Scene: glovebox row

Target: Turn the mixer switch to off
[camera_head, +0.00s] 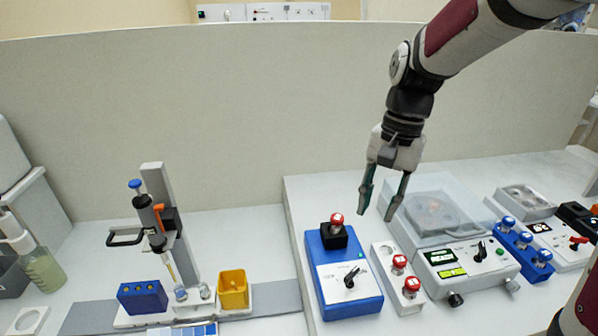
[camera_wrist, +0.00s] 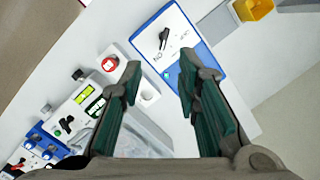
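The blue box that looks like the mixer (camera_head: 369,305) stands on the raised bench, with a white front panel. Its black switch knob (camera_head: 351,279) sits on that panel, its handle slanting up and right. The knob also shows in the wrist view (camera_wrist: 163,39), at top centre, near ON lettering. Which setting it points to is hard to tell. A red-capped vial (camera_head: 336,220) stands in a black holder on the mixer. My gripper (camera_head: 378,211) is open and empty, above and behind the mixer to the right, apart from everything. Its fingers also show in the wrist view (camera_wrist: 160,65).
A white rack with red-capped vials (camera_head: 399,262) stands just right of the mixer. Right of it is a clear-lidded device (camera_head: 470,263) with its own black knob, then a blue vial rack (camera_head: 522,248). A pipette stand (camera_head: 160,210) and yellow bin (camera_head: 233,288) are left.

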